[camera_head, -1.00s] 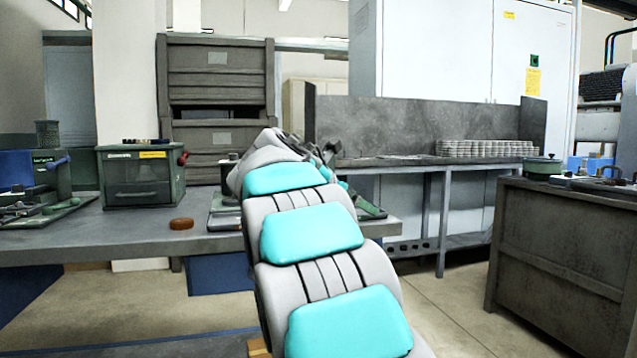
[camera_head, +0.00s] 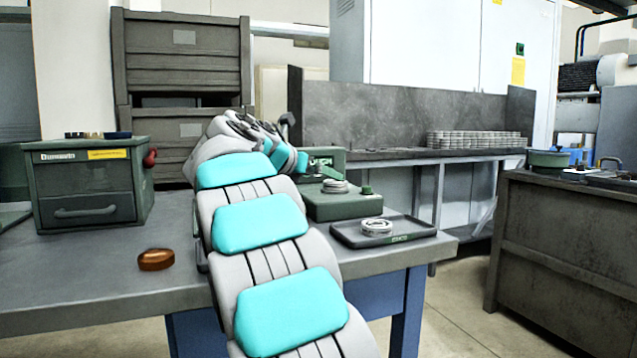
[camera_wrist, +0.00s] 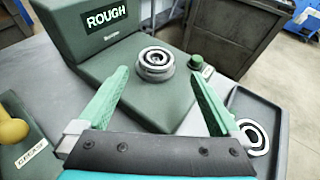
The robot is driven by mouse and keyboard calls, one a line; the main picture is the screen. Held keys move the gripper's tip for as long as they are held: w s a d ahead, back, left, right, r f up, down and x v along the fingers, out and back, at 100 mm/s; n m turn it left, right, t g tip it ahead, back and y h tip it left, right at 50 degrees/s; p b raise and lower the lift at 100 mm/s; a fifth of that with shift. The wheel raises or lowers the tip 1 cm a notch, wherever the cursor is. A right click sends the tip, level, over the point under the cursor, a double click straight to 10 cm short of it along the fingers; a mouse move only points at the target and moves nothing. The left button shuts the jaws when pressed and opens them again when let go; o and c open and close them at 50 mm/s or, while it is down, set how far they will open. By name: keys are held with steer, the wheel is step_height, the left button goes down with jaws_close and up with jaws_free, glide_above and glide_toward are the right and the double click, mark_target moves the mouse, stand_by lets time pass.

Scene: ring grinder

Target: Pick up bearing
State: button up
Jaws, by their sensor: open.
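A round metal bearing sits on the green machine marked ROUGH (camera_wrist: 105,20). It shows as a bearing with a dark centre in the wrist view (camera_wrist: 155,62) and as stacked rings in the head view (camera_head: 336,187). A second bearing (camera_wrist: 254,136) lies in a dark tray (camera_wrist: 243,98) at the right; it also shows in the head view (camera_head: 376,226). My gripper (camera_wrist: 160,80) is open and empty. Its green fingers point toward the bearing on the machine, which appears between and beyond the fingertips. In the head view my arm hides most of the gripper.
A grey workbench (camera_head: 100,290) carries the green machine (camera_head: 340,206), a green drawer box (camera_head: 90,185) and a brown ring (camera_head: 156,260). A green knob (camera_wrist: 197,62) stands beside the bearing. A yellow-topped item labelled GREASE (camera_wrist: 30,155) is at lower left. A dark cabinet (camera_head: 560,250) stands right.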

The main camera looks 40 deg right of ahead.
mark_target(332, 182)
steer(key=shift+w+d, duration=0.1)
steer(key=shift+w, duration=0.3)
steer(key=shift+w+d+f, duration=0.15)
steer(key=shift+d, duration=0.15)
steer(key=b+x, duration=0.1)
steer(key=x, duration=0.6)
steer(key=shift+a, duration=0.1)
jaws_close()
